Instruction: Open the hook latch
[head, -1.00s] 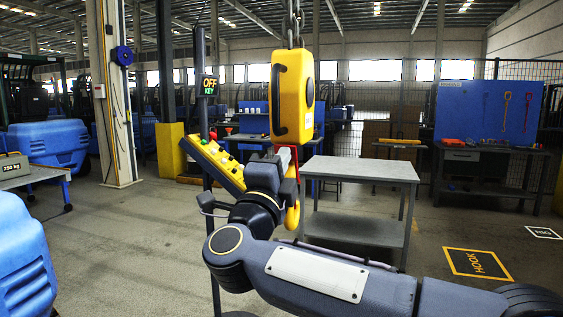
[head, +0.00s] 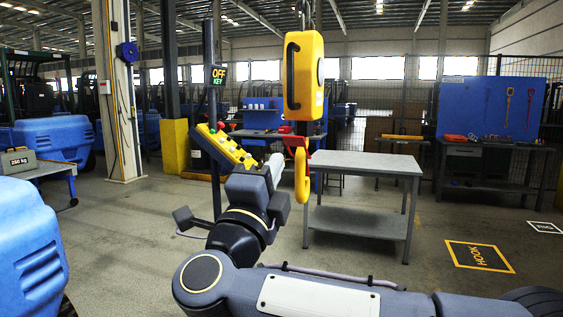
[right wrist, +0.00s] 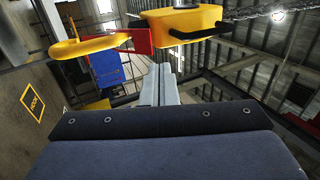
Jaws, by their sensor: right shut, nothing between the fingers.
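A yellow hoist block (head: 304,75) hangs from a chain in the middle of the head view. Below it hangs a yellow hook (head: 302,180) with a red latch (head: 296,143) at its throat. In the right wrist view the hook (right wrist: 85,47) lies at upper left, with the red latch (right wrist: 138,40) beside it and the block (right wrist: 182,22) to the right. My right gripper (head: 274,164) is just left of the hook in the head view, its pale fingers (right wrist: 160,85) together and empty. They appear apart from the latch. My left gripper is out of view.
A grey table (head: 362,162) stands behind the hook. A control panel (head: 222,148) with buttons and an OFF KEY sign (head: 218,76) stand to the left. A blue machine (head: 28,250) is at near left. Open floor with a HOOK marking (head: 478,257) lies to the right.

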